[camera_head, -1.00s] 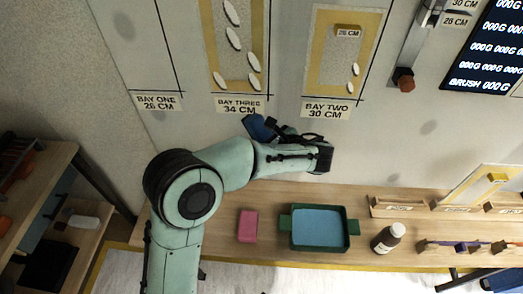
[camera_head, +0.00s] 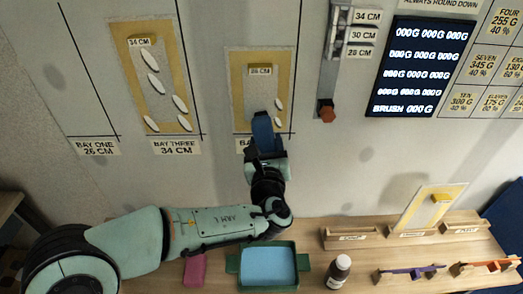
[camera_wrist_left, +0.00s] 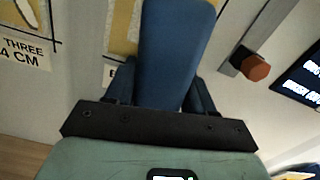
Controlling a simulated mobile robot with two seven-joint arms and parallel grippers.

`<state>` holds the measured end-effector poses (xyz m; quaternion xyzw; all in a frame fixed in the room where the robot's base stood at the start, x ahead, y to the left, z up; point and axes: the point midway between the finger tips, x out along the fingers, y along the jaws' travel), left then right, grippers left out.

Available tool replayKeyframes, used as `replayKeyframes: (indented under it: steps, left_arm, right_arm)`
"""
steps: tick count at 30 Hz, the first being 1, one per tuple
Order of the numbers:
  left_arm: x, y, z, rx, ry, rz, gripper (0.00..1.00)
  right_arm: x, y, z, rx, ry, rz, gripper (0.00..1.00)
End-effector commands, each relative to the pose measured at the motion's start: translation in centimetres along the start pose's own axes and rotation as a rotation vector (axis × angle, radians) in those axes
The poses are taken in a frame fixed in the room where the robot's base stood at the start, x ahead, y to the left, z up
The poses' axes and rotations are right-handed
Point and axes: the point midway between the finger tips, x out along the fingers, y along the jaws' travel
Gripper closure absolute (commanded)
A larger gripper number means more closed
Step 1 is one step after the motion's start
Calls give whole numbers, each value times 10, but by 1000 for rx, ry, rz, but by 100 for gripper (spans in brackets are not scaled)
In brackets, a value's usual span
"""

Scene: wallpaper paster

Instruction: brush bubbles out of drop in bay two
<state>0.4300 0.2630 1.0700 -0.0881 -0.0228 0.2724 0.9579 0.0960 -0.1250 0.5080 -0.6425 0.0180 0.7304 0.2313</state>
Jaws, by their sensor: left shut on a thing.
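The drop in bay two (camera_head: 262,72) is a framed yellow-edged sheet on the wall with a "28 CM" tag near its top. White oval bubbles (camera_head: 279,104) show at its lower right. My left gripper (camera_head: 267,152) is shut on a blue brush (camera_head: 263,128), whose upper end overlaps the lower part of this drop. I cannot tell whether the brush touches it. The brush also fills the middle of the left wrist view (camera_wrist_left: 172,55). The arm and brush hide most of the bay two label. My right gripper is not in view.
The bay three drop (camera_head: 158,75) with several bubbles hangs to the left. A vertical rail with a red-brown knob (camera_head: 326,112) and a dark screen (camera_head: 420,66) are to the right. Below, a shelf holds a pink block (camera_head: 195,269), green tray (camera_head: 232,264) and bottle (camera_head: 339,271).

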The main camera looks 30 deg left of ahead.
Motion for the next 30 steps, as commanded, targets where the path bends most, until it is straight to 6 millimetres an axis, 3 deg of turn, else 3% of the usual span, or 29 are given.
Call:
replayKeyframes:
  steps: [15,30]
  left_arm:
    - [-1,-1,1,-1,-7,-5,78]
    - [52,-1,2,-1,-7,-3,78]
  right_arm:
    - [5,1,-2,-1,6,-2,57]
    - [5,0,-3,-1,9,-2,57]
